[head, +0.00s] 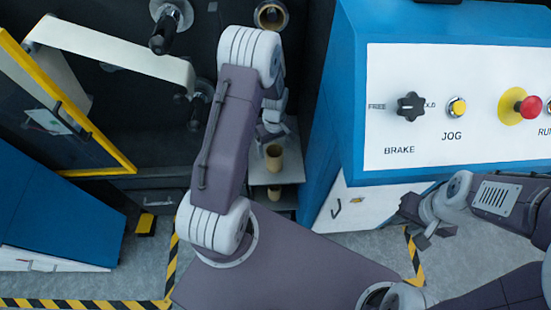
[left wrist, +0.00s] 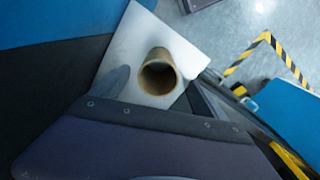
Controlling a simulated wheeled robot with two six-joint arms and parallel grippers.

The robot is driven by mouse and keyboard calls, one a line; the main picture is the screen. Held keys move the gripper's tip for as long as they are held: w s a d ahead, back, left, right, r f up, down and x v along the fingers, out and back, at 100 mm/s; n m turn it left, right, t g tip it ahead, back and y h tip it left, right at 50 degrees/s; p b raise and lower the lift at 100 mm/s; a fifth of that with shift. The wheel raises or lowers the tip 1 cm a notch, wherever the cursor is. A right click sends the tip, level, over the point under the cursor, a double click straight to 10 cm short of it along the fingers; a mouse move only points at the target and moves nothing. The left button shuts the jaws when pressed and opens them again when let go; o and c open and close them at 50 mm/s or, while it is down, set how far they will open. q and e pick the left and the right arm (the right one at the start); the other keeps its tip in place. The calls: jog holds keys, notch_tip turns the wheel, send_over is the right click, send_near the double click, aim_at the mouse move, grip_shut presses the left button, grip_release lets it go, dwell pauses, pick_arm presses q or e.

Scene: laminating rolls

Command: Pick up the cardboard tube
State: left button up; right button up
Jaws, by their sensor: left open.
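A tan cardboard tube (head: 274,157) stands upright on a pale shelf (head: 262,176) in the middle of the head view. The left wrist view shows the tube (left wrist: 158,72) with its hollow end facing the camera, on a white surface (left wrist: 183,50). My left gripper (head: 271,134) is open and just above the tube in the head view, partly hidden behind my forearm. It is not closed on the tube; whether it touches the tube cannot be told. My right gripper (head: 424,234) is far to the right, away from the tube, and its jaws are not clear.
A brown core (head: 270,15) sits on the machine at the top. A blue control cabinet (head: 340,90) stands close on the right. A yellow-framed door (head: 70,100) is at left.

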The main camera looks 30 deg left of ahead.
aim_at(275, 154)
pick_arm(q)
jog(key=shift+w+d+f, duration=0.1)
jog(key=shift+w+f, duration=0.1)
jog(key=shift+f, duration=0.7)
notch_tip(275, 154, down, 4)
jog(key=shift+s+f, duration=0.1)
jog(key=shift+f, duration=0.5)
jog(key=shift+r, duration=0.1)
jog(key=shift+c, duration=1.2)
jog(key=c, duration=1.2)
jog(key=shift+a+r, duration=0.2)
jog(key=shift+r, duration=0.35)
notch_tip(275, 154, up, 3)
jog(key=shift+r, duration=0.1)
jog(key=s+d+r, duration=0.4)
jog(key=s+d, duration=0.1)
jog(key=s+d+r, duration=0.2)
jog(key=s+d, duration=0.1)
jog(key=shift+s+d+r+p, duration=0.1)
jog(key=shift+r+p, duration=0.2)
jog(key=shift+r, duration=0.05)
